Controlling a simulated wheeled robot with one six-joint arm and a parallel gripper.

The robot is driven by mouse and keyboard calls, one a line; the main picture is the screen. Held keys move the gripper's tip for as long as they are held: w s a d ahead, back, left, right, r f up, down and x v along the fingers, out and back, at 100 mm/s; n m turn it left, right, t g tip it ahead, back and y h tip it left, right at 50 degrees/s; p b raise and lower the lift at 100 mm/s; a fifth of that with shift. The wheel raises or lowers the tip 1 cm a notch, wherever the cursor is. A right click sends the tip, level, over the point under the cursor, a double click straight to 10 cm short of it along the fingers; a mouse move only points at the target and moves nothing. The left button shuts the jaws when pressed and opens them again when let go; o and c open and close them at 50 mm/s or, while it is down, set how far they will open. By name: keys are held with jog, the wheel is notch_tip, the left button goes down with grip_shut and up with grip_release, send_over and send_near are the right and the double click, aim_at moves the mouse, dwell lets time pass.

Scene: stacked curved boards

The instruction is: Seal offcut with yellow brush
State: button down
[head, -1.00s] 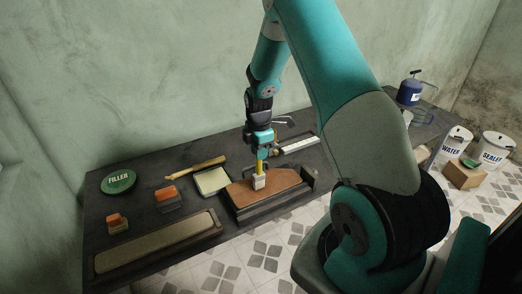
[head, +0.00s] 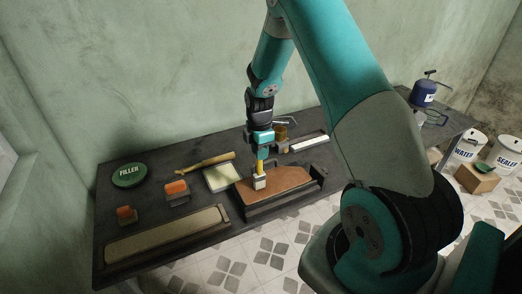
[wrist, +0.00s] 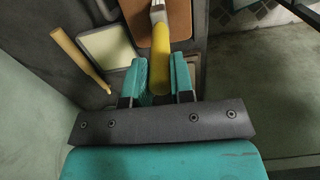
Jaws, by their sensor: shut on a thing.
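My gripper (head: 262,155) is shut on the yellow handle of a brush, which hangs bristles down; the handle (wrist: 160,70) also shows between the teal fingers in the wrist view. The brush's pale head (head: 259,183) is at the left part of the brown offcut (head: 283,184) and seems to touch its top, though exact contact is hard to tell. The offcut is a brown board with angled right corners, lying on a dark holder (head: 285,207) at the table's front edge. In the wrist view the offcut (wrist: 178,18) is at the top, partly hidden by the brush.
A tray with a pale pad (head: 222,178) and a wooden-handled tool (head: 207,161) lie left of the offcut. Orange-topped blocks (head: 176,188), a green FILLER lid (head: 130,175) and a long board (head: 165,237) are further left. WATER (head: 467,147) and SEALER (head: 509,152) buckets stand right.

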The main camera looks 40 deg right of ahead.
jog(key=shift+w+a, duration=0.2)
jog(key=shift+a, duration=0.6)
jog(key=shift+w+a, duration=0.2)
jog(key=shift+a, duration=0.55)
jog(key=a, duration=0.1)
jog(key=w+a, duration=0.1)
jog(key=a, duration=0.1)
jog(key=shift+r, duration=0.2)
jog(key=shift+r+p, duration=0.6)
jog(key=shift+r, duration=0.05)
jog(key=shift+r+p, duration=2.05)
jog(key=shift+r, duration=0.9)
